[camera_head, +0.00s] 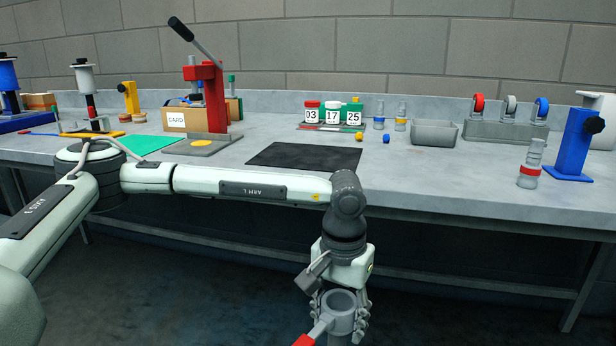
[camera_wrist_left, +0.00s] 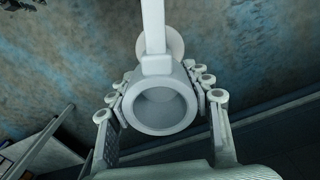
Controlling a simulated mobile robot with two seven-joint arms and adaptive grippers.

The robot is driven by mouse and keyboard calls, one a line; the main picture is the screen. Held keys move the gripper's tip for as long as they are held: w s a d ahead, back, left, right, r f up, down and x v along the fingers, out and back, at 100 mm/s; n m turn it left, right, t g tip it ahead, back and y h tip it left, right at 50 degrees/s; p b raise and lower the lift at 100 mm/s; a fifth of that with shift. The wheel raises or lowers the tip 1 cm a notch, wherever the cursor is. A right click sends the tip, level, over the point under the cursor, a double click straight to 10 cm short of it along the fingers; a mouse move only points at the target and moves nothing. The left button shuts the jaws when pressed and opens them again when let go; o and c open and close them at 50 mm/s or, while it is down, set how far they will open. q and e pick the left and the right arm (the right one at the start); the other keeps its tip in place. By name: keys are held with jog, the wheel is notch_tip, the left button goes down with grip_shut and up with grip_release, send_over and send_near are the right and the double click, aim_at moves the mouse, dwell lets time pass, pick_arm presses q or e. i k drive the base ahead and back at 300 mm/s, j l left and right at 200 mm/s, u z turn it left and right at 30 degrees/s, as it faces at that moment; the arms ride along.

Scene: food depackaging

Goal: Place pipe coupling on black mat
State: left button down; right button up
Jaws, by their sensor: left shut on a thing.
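A grey hollow pipe coupling (camera_head: 341,301) with a red lever at its side is held by my left gripper (camera_head: 338,310), low in front of the bench and below its top. In the left wrist view, the round opening of the coupling (camera_wrist_left: 160,128) faces the camera, and the fingers of my left gripper (camera_wrist_left: 163,106) close on it from both sides. The black mat (camera_head: 305,157) lies flat and bare on the bench, up and left of the gripper, beyond my left arm. My right gripper is not in view.
A red lever press (camera_head: 213,98) stands left of the mat, with a green mat (camera_head: 146,145) farther left. Numbered jars (camera_head: 333,114) stand behind it. A grey bin (camera_head: 436,132) and a blue stand (camera_head: 577,145) are to the right.

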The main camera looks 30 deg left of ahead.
aim_at(296, 154)
jog(key=u, duration=1.1)
jog(key=i+l, duration=0.15)
jog(key=l, duration=0.15)
jog(key=i+l, duration=0.15)
jog(key=l, duration=0.15)
jog(key=i+l, duration=0.15)
jog(key=l, duration=0.15)
